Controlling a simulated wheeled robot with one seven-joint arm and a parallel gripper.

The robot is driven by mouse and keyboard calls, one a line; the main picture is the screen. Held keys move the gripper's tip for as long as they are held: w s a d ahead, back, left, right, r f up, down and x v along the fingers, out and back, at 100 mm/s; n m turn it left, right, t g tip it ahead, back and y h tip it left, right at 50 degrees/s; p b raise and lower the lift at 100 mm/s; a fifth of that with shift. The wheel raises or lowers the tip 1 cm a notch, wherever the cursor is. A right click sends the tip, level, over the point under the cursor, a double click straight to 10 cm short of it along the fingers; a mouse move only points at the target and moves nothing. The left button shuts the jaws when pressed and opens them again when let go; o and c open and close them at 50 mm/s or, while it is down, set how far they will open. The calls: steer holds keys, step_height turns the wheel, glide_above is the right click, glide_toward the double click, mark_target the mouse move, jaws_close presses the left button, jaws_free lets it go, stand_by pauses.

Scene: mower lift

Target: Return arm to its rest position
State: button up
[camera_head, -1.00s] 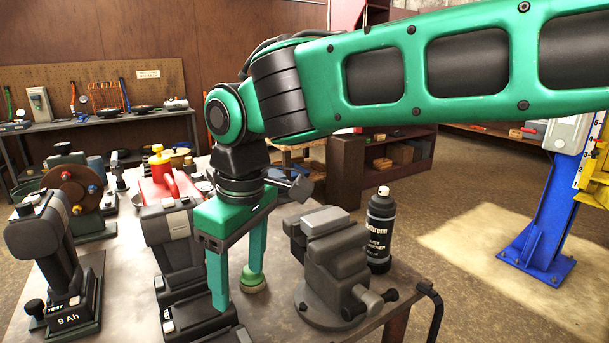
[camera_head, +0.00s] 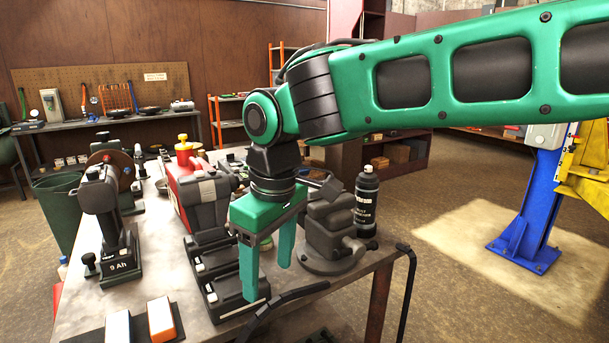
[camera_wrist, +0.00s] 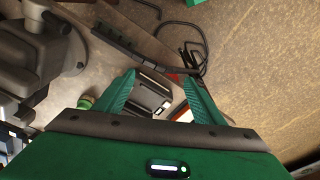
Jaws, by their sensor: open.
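My green arm reaches in from the right in the head view. My gripper (camera_head: 268,277) is open and empty, pointing down above the workbench (camera_head: 345,285), with its fingers apart. In the wrist view, my gripper (camera_wrist: 160,85) shows nothing between its fingertips at their level. Behind the fingers in the head view stands a grey vise (camera_head: 330,230). Black charger docks (camera_head: 228,285) sit just behind and left of the fingers; I cannot tell whether the near finger touches one.
A black bottle (camera_head: 366,205) stands right of the vise. A blue lift post (camera_head: 540,200) stands right. Open floor lies between.

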steer(key=w+d+f+m+h, duration=0.15)
steer(key=d+m, duration=0.25)
steer(key=d, duration=1)
steer(key=w+d+f+m, duration=0.15)
steer(key=d+m, duration=0.25)
steer(key=d, duration=1)
steer(key=s+d+f+m, duration=0.4)
steer(key=s+d+m, duration=0.1)
steer(key=s+d, duration=0.4)
steer(key=s+d+f+m, duration=0.3)
steer(key=s+d+m, duration=0.2)
steer(key=s+d, duration=0.4)
steer(key=shift+d+f+g, duration=0.2)
steer(key=shift+f+g, duration=0.2)
steer(key=shift+s+y, duration=0.1)
steer(key=shift+y, duration=0.15)
steer(key=shift+w+f, duration=0.25)
steer(key=shift+w, duration=0.35)
steer(key=shift+c, duration=0.3)
